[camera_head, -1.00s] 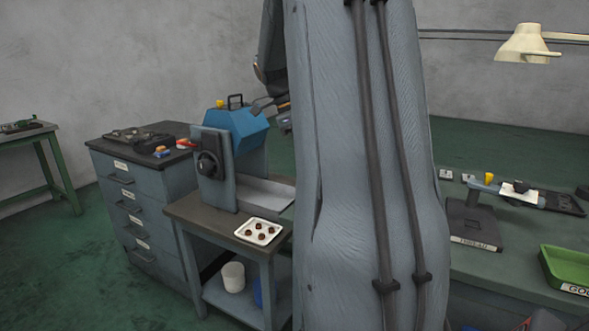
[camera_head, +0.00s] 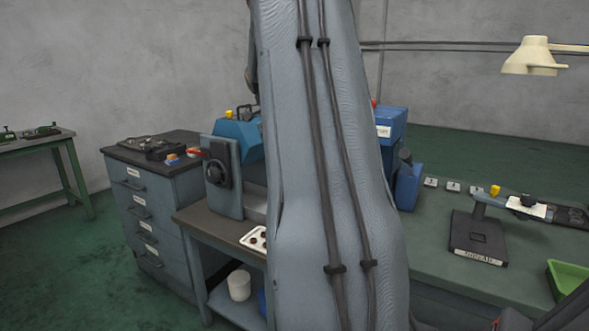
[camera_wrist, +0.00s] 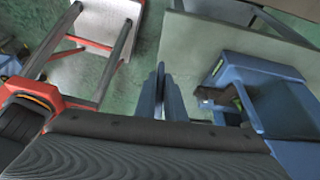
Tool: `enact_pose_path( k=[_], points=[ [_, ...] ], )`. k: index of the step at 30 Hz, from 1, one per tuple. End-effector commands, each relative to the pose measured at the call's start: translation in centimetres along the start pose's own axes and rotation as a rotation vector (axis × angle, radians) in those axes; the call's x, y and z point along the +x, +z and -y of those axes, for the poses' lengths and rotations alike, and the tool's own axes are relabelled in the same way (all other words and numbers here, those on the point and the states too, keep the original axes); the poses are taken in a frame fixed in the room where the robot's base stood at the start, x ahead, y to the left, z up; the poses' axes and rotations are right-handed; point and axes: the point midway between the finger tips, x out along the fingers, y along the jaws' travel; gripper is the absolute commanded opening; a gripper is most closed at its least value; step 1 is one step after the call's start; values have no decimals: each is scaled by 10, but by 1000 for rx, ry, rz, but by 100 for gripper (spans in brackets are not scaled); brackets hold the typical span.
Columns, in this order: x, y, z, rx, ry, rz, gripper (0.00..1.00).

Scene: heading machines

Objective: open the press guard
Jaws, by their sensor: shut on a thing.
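A machine with a grey upright plate and black knob (camera_head: 217,172) stands on a small bench in the head view. Behind the plate is its blue cover (camera_head: 240,136), with a dark handle on top; my arm hides its right side. Another blue machine (camera_head: 392,125) with a white label shows just right of my arm. I cannot tell which of them bears the press guard. My gripper is hidden in the head view. In the wrist view, my gripper's fingers (camera_wrist: 162,88) are close together on a thin thing I cannot identify. A blue machine (camera_wrist: 285,105) lies right of them.
A grey drawer cabinet (camera_head: 150,212) stands left of the small bench (camera_head: 200,222). A long bench (camera_head: 435,240) at right carries a dark stand (camera_head: 478,238) and a green tray (camera_head: 568,276). A red frame (camera_wrist: 92,70) lies left of my fingers.

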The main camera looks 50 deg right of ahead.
Motion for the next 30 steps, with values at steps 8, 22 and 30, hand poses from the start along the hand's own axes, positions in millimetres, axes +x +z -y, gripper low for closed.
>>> enact_pose_path(
  k=[8, 22, 30],
  points=[
    [-1, 0, 1, -1, -4, 1, 28],
    [-16, 1, 0, -1, -5, 2, 28],
    [-59, 1, 0, -2, -5, 2, 28]
  ],
)
